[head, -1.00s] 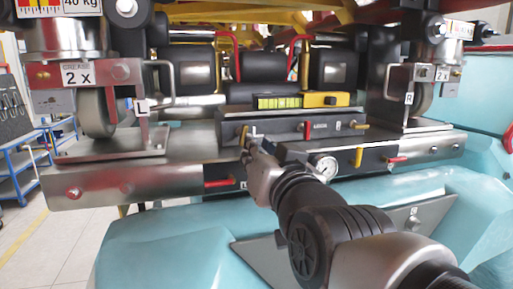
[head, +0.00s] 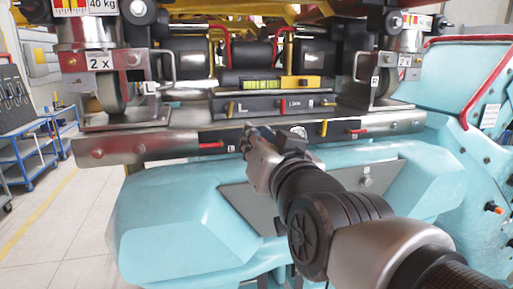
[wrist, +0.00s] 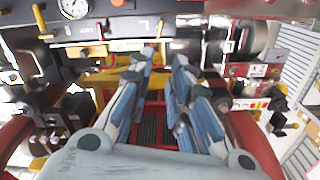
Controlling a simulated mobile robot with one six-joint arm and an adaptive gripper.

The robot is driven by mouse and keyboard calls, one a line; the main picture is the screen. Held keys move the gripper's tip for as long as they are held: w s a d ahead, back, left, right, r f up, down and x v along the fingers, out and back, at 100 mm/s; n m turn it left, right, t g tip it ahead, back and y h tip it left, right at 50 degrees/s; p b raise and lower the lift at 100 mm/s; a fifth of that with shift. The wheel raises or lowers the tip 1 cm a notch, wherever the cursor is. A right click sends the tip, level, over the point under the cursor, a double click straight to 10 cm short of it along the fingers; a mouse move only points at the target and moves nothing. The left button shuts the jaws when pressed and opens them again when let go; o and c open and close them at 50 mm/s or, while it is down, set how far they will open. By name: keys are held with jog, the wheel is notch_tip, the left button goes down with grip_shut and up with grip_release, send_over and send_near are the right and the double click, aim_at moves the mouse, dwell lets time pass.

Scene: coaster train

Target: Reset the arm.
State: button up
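My arm reaches from the lower right of the head view toward the front of the coaster train. My gripper (head: 248,131) is in front of the metal beam (head: 170,148), over the light-blue body (head: 150,205). In the wrist view my gripper (wrist: 163,58) shows two blue-and-grey fingers with a gap between them, and nothing is seen held. From the head view I cannot tell whether the fingertips touch the beam.
A control panel with coloured levers and a yellow level (head: 270,84) is behind my gripper. Wheel assemblies (head: 110,95) flank it. A gauge (wrist: 73,8) shows in the wrist view. Blue trolleys (head: 28,155) stand left. The floor at the lower left is clear.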

jog(key=s+d+f+g+h, duration=0.2)
jog(key=s+d+f+g, duration=0.15)
jog(key=f, duration=0.65)
jog(key=s+d+f+g+h, duration=0.1)
jog(key=s+d+f+g, duration=0.3)
jog(key=s+f, duration=0.5)
jog(key=s+d+f+g+h, duration=0.2)
jog(key=s+d+f+g, duration=0.3)
jog(key=s+f, duration=0.4)
jog(key=shift+s+d+f, duration=0.15)
jog(key=shift+s+d, duration=0.5)
jog(key=shift+s, duration=0.4)
jog(key=shift+o, duration=0.2)
